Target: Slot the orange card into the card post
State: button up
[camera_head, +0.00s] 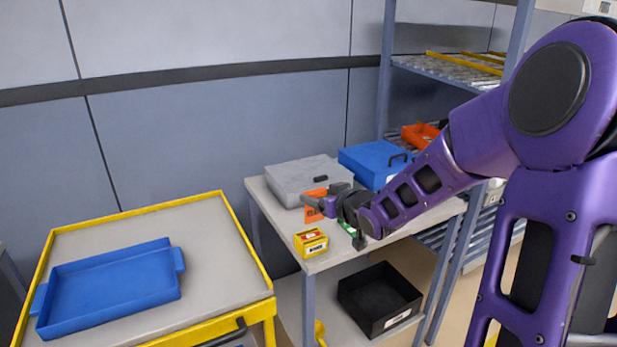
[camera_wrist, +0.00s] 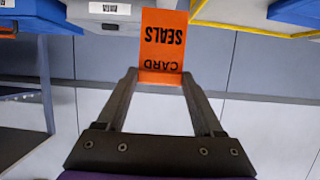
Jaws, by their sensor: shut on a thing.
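The orange card (camera_wrist: 163,42) is held upright at the tips of my gripper (camera_wrist: 160,77) in the wrist view, its printing "CARD SEALS" upside down there. In the head view the orange card (camera_head: 313,214) shows above the grey table, partly hidden by my gripper (camera_head: 323,205). My gripper is shut on the card. I cannot make out the card post for certain in either view.
The grey table (camera_head: 283,226) carries a yellow box (camera_head: 311,242), a grey case (camera_head: 300,178) and a blue case (camera_head: 372,162). A black bin (camera_head: 380,297) sits below. A yellow-edged cart (camera_head: 208,228) with a blue tray (camera_head: 110,290) stands left.

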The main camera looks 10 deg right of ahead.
aim_at(316, 212)
jog(key=shift+w+r, duration=0.35)
jog(key=shift+r, duration=0.05)
jog(key=shift+s, duration=0.15)
jog(key=shift+f, duration=0.2)
jog(key=shift+f+b, duration=2.35)
jog(key=shift+f, duration=0.4)
jog(key=shift+f+b, duration=2)
jog(key=shift+f, duration=0.85)
jog(key=o, duration=1.3)
jog(key=shift+r, duration=0.1)
